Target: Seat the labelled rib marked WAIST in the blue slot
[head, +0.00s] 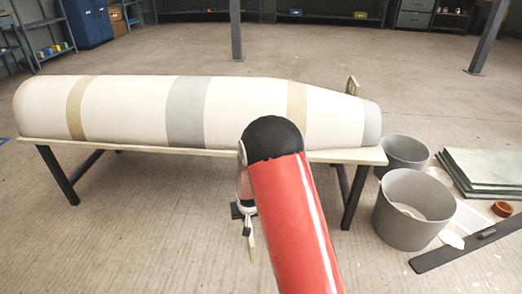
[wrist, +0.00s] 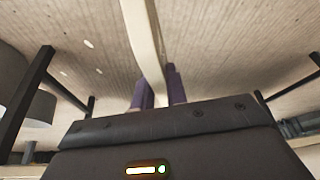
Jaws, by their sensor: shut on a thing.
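My gripper (head: 246,226) hangs in front of the table, beside my red arm. In the wrist view its two purple fingers (wrist: 160,92) are shut on a thin, pale, curved rib (wrist: 146,42), which runs upward between them. In the head view only a small pale part of the rib (head: 251,243) shows under the gripper, clear of the table. No WAIST marking can be read on it. The long cream mould (head: 135,112) lies on the table behind the gripper, with tan and grey bands. I cannot make out a blue slot in either view.
The table's front edge (head: 110,146) and dark legs are close behind my gripper. A small pale upright piece (head: 352,86) shows behind the mould's right end. Grey buckets (head: 408,222), stacked sheets (head: 490,170) and scraps are at right. The floor at front left is clear.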

